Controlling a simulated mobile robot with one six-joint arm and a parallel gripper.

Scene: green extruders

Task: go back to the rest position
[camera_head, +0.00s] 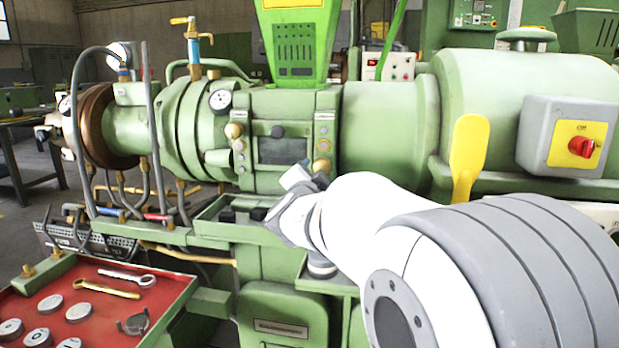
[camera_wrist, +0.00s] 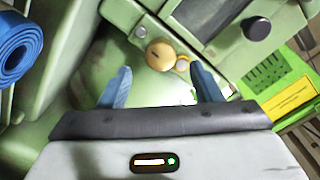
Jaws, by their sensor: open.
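My gripper (camera_wrist: 161,88) shows in the wrist view with its two blue fingers spread apart and nothing between them. Beyond the fingers is the green extruder's panel with a round tan knob (camera_wrist: 160,55) and a dark knob (camera_wrist: 257,28). In the head view my white and grey arm reaches from the lower right toward the middle of the green extruder (camera_head: 390,115). The arm's end is in front of the panel's lower right part, and the fingers are hard to make out there.
A red-lined tray (camera_head: 100,310) with several round discs and two wrenches (camera_head: 105,290) is at the lower left. A grey switch box (camera_head: 540,125) and a yellow paddle-shaped part (camera_head: 468,150) are at right. A blue roll (camera_wrist: 18,50) shows in the wrist view. Hoses rise at left.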

